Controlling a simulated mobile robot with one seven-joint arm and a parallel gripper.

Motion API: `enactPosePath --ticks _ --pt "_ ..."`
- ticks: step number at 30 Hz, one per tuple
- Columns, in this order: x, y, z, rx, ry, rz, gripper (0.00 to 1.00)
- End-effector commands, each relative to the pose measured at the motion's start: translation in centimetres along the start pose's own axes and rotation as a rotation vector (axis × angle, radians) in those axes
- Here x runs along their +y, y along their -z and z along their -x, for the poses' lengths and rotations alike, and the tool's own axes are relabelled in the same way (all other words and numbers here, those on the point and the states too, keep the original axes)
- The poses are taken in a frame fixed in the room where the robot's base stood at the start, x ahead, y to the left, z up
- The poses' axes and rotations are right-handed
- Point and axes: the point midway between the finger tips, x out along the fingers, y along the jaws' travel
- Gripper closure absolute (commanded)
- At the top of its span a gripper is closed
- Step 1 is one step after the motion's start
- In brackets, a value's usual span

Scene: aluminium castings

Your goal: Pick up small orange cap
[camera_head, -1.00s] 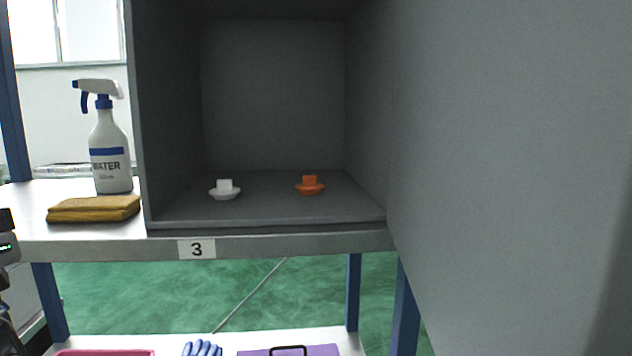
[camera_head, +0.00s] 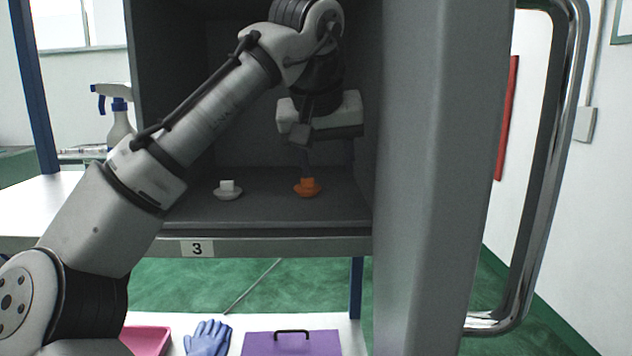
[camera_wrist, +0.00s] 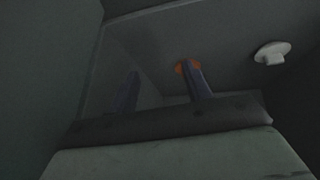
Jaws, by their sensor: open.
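The small orange cap (camera_head: 307,188) sits on the floor of the grey box, right of the middle in the head view. My gripper (camera_head: 306,160) is inside the box, pointing down above the cap and apart from it as far as the head view shows. In the wrist view my gripper (camera_wrist: 162,85) is open, with its two dark fingers spread and nothing seen between them. The orange cap (camera_wrist: 181,68) shows there partly hidden behind the right finger.
A white cap (camera_head: 228,190) stands left of the orange one; it also shows in the wrist view (camera_wrist: 272,53). The box walls are close on both sides. A thick grey door (camera_head: 430,180) with a metal handle stands at the right. A spray bottle (camera_head: 120,125) is outside, left.

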Motion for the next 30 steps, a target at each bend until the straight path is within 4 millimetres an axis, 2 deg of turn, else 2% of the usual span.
enactPosePath --ticks 3,6,10,24,30 --pt "-1.1 -1.3 1.2 -0.127 0.117 0.066 0.51" --pt "-1.6 -2.0 1.7 -0.183 0.165 0.097 0.51" --pt "-1.9 -1.7 1.5 -0.207 0.182 0.11 0.51" --pt "-3.1 6.0 -2.1 -0.207 0.176 0.107 0.51" --pt "-3.6 8.0 -3.5 -0.205 0.178 0.106 0.51"
